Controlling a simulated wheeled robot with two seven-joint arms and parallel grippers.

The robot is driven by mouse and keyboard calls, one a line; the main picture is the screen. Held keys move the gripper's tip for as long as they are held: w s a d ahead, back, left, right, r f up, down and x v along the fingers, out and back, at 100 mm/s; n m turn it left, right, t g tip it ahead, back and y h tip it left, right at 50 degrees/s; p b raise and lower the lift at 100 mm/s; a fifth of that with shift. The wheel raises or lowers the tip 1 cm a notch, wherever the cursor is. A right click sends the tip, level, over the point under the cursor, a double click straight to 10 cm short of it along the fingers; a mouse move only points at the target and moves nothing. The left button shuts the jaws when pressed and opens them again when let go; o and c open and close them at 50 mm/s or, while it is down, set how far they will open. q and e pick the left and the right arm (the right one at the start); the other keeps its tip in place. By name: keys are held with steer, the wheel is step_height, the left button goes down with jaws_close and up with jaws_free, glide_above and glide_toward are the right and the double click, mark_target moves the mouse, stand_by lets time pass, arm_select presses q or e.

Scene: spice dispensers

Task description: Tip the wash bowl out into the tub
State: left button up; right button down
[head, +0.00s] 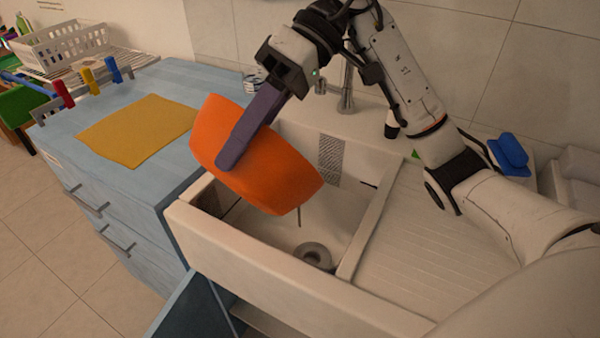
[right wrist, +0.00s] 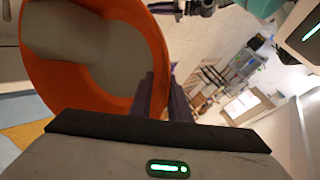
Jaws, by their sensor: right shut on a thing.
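The orange wash bowl (head: 275,175) is held tilted above the white sink tub (head: 268,262), its lower end at the right. My right gripper (head: 232,152) is shut on the bowl's wall, with a purple finger against the outside. In the right wrist view the bowl (right wrist: 152,58) shows its orange rim and a grey inside; I cannot tell whether that grey is water or the bowl's lining. A thin dark line hangs below the bowl, over the basin near the drain (head: 314,255). My left gripper is not in view in the head view.
A ribbed drainboard (head: 430,240) lies right of the basin, with a blue object (head: 509,153) behind it. A tap (head: 346,90) stands at the back. Left is a blue cabinet (head: 150,200) with a yellow cloth (head: 138,128). A cabinet door (head: 190,308) hangs open below.

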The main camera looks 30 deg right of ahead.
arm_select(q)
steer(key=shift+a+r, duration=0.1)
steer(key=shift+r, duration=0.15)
arm_select(e)
steer(key=shift+w+d+r+y, duration=0.1)
steer(key=shift+d+r+y, duration=0.15)
steer(key=shift+r+y, duration=0.1)
arm_select(q)
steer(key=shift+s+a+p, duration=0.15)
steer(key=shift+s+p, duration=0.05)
steer(key=shift+p, duration=0.45)
arm_select(e)
steer(key=shift+w+d+r+y, duration=0.1)
steer(key=shift+d+r+y, duration=0.2)
steer(key=shift+d, duration=0.1)
